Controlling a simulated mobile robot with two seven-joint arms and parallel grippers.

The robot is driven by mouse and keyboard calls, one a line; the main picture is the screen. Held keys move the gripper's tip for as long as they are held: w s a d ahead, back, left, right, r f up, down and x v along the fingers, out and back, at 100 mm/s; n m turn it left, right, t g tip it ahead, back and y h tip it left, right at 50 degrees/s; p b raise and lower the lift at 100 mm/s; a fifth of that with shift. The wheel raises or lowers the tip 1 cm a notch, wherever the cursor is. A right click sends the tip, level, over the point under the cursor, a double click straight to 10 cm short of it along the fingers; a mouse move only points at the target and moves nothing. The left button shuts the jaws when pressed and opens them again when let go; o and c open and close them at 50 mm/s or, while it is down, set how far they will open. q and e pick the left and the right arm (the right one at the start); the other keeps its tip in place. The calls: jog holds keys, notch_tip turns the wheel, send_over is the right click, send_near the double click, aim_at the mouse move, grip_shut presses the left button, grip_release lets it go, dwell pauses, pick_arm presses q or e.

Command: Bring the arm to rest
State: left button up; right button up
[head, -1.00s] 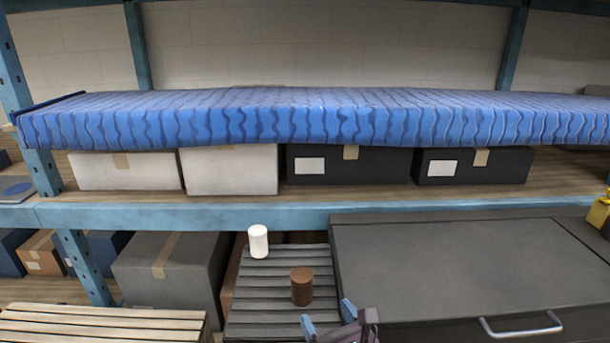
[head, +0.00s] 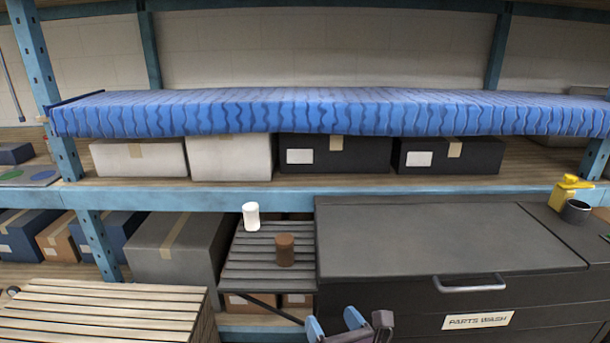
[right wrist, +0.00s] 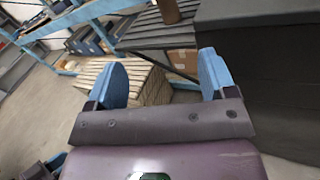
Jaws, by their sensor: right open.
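My right gripper (head: 333,322) shows at the bottom of the head view, in front of the parts-wash cabinet. Its blue fingers stand wide apart and empty, as the right wrist view (right wrist: 165,82) also shows. It is apart from the slatted grey rack (head: 268,265), which lies beyond it. A white cylinder (head: 251,216) and a brown cylinder (head: 285,250) stand upright on that rack. The brown one also shows at the top of the right wrist view (right wrist: 168,10). My left gripper is not in view.
A dark cabinet (head: 440,240) with a handle and a "PARTS WASH" label stands at the right. A wooden slatted crate (head: 100,305) stands at the lower left. A shelf with boxes (head: 230,157) and a blue patterned surface runs behind. A yellow bottle (head: 565,190) stands far right.

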jog(key=s+d+f+m+g+h, duration=0.1)
jog(key=d+f+m, duration=0.4)
jog(key=m, duration=1)
jog(key=s+d+f+m+g+h, duration=0.1)
jog(key=d+f+m+h, duration=0.35)
jog(key=m, duration=1.05)
jog(key=s+d+f+m+g+h, duration=0.1)
jog(key=s+d+f+m+g, duration=0.2)
jog(key=s+d+f+m, duration=0.4)
jog(key=s+d+f, duration=0.3)
jog(key=s+d, duration=0.2)
jog(key=s, duration=0.3)
jog(key=shift+s+d+h, duration=0.25)
jog(key=shift+d+h, duration=0.1)
